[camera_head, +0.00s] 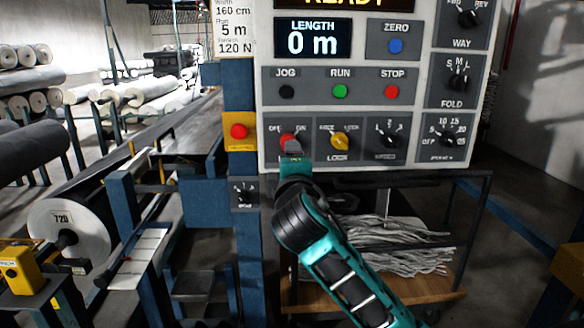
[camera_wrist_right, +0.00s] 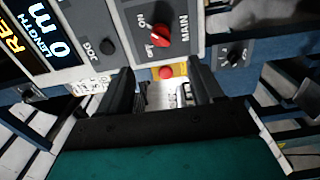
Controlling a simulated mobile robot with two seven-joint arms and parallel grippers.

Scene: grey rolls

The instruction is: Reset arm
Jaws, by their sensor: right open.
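My right arm, teal and black, comes up from the bottom right in the head view. My right gripper (camera_head: 291,152) is at the lower left of the control panel (camera_head: 380,62), just in front of the red MAIN knob (camera_head: 289,137), partly covering it. In the right wrist view my gripper (camera_wrist_right: 161,84) is open, with nothing between its two black fingers. The red MAIN knob (camera_wrist_right: 161,33) shows there beyond the fingertips, apart from them, beside its OFF and ON marks. I cannot tell which mark it points to. My left gripper is not in view.
The panel reads READY and LENGTH 0 m (camera_head: 312,40). A red button on a yellow box (camera_head: 239,131) and a small black knob (camera_head: 243,194) are on the blue post to the left. A rack with grey strips (camera_head: 385,245) stands under the panel.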

